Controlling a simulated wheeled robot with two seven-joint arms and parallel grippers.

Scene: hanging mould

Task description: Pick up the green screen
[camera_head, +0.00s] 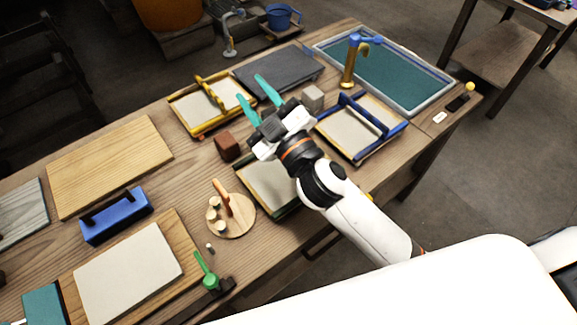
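The green screen (264,183) lies on the wooden table, a pale panel with a dark green edge showing along its near side. My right arm and wrist cover its right and upper parts. My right gripper (252,90) is open, its two teal fingers spread apart and nothing visible between them. It is above the table, beyond the green screen, between the yellow-framed screen (211,102) and the blue-framed screen (348,131). I cannot make out my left gripper in this view.
A brown cube (227,147) and a grey cube (313,98) stand near my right gripper. A round wooden board (240,222) with small pieces is left of the green screen. A teal basin (400,80) with a tap (350,65) is at the far right.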

